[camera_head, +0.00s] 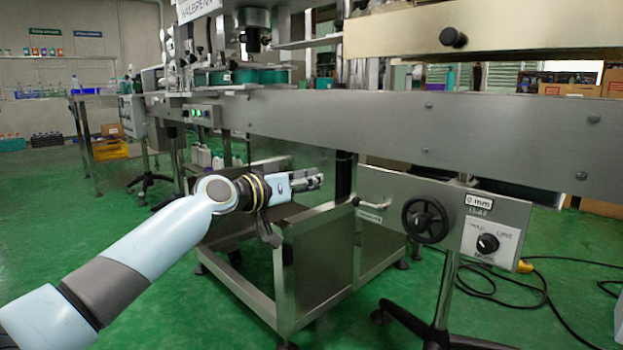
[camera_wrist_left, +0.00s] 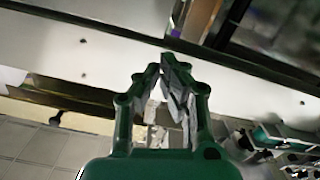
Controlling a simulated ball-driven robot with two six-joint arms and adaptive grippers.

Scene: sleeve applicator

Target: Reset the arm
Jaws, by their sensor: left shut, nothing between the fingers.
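My left arm comes in from the lower left in the head view. My left gripper (camera_head: 308,180) is at its end, pointing right, in front of the machine's lower frame and below the long steel rail. It is shut with nothing between the fingers. In the left wrist view the gripper's fingers (camera_wrist_left: 163,72) come together at the tips, with the pale steel rail behind them. My right gripper does not show in either view.
The long steel rail (camera_head: 400,130) crosses the head view. A black handwheel (camera_head: 427,219) and a control panel with a knob (camera_head: 490,243) are right of the gripper. The steel lower frame (camera_head: 320,262) stands on the green floor (camera_head: 190,318). A black cable (camera_head: 545,300) lies at the right.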

